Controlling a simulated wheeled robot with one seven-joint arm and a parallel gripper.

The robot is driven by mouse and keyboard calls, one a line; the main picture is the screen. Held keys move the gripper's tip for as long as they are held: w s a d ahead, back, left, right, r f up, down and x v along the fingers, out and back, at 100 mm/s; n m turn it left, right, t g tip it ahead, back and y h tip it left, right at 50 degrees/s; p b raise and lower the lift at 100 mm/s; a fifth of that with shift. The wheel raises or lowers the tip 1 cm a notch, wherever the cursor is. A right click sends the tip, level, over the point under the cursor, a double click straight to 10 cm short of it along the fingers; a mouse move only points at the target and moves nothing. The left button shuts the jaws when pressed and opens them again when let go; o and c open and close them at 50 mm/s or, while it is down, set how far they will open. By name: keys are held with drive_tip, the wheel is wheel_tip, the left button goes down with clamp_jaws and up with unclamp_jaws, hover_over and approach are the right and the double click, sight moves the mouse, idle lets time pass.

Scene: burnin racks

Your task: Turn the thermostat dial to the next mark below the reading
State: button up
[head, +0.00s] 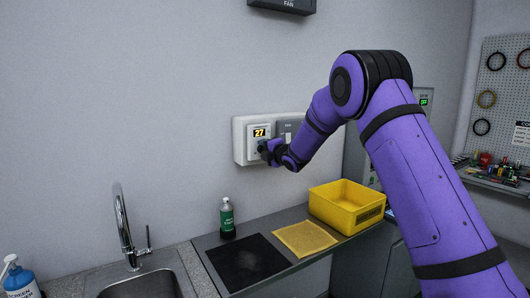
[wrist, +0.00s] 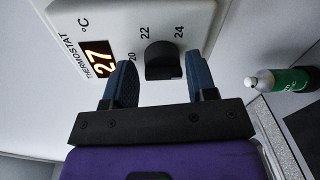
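The dark dial (wrist: 163,62) lies between the two blue fingers of my gripper (wrist: 160,64), with a visible gap on each side. My gripper is open and does not appear to touch the dial. In the head view my gripper (head: 265,149) hides the dial. The dial's pointer is not clear.
Below are a green-labelled bottle (head: 227,217), a black mat (head: 245,262), a yellow cloth (head: 305,238) and a yellow bin (head: 333,212) on the counter. A sink with a tall tap (head: 124,230) is at left.

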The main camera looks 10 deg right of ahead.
drive_tip(key=shift+o, duration=0.4)
drive_tip(key=shift+f, duration=0.1)
drive_tip(key=v, duration=1)
drive_tip(key=shift+s+d, duration=0.2)
drive_tip(key=shift+s, duration=0.15)
drive_tip(key=s+d+r+m+g+h, duration=0.25)
drive_tip(key=s+r+m, duration=0.35)
drive_tip(key=s, duration=0.4)
drive_tip(key=s+d+r+m+g+h, duration=0.1)
drive_tip(key=s+d+r+m+h, duration=0.25)
drive_tip(key=s+m, duration=0.5)
drive_tip(key=s+a+f+m+g, duration=0.1)
drive_tip(key=s+m, duration=0.4)
drive_tip(key=s, duration=1.1)
drive_tip(key=s+a+f+m+g, duration=0.2)
drive_tip(key=s+m+g, duration=0.3)
drive_tip(key=s, duration=1.2)
drive_tip(key=shift+s+f+g, duration=0.3)
drive_tip(key=shift+f+g, duration=0.4)
drive_tip(key=shift+g, duration=0.05)
